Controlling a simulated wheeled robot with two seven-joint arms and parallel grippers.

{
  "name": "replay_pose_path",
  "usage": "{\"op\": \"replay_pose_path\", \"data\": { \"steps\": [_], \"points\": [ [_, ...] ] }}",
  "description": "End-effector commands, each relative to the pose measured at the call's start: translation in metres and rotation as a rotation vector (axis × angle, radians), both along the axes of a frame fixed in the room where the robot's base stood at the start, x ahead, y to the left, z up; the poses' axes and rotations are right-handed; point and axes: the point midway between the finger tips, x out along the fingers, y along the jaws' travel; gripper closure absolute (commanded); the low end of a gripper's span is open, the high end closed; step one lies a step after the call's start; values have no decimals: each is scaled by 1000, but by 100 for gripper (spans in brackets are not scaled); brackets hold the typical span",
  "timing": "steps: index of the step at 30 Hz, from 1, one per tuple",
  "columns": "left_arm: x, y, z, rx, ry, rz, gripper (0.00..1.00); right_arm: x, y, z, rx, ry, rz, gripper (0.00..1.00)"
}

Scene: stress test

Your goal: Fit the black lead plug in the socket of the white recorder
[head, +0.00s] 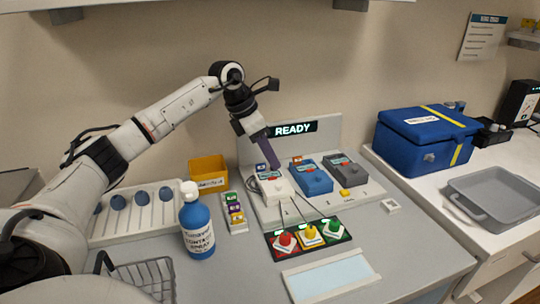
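The white recorder (276,190) stands at the left of a row of three on a pale stand at the back of the bench. My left gripper (267,159) points down just above and behind the white recorder. Its dark purple-grey fingers look close together, and I cannot tell whether they hold anything. A thin dark cable (256,182) loops at the left side of the white recorder. The black lead plug cannot be made out, and the socket is too small to tell. My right gripper is not in view.
A blue recorder (313,182) and a dark grey one (346,172) stand to the right. A READY sign (292,129) is behind. A blue spray bottle (197,226), yellow bin (208,173) and colored button panel (309,238) surround the stand. A blue box (425,135) is right.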

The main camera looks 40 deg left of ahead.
Motion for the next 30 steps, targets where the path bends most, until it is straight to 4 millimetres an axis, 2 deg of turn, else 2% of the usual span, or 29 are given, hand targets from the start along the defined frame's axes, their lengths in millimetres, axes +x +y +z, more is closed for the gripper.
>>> {"op": "replay_pose_path", "data": {
  "steps": [8,30],
  "points": [
    [0,0,5,0,-2,0,79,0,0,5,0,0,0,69],
    [0,0,35,0,-2,0,79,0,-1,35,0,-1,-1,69]
  ]
}}
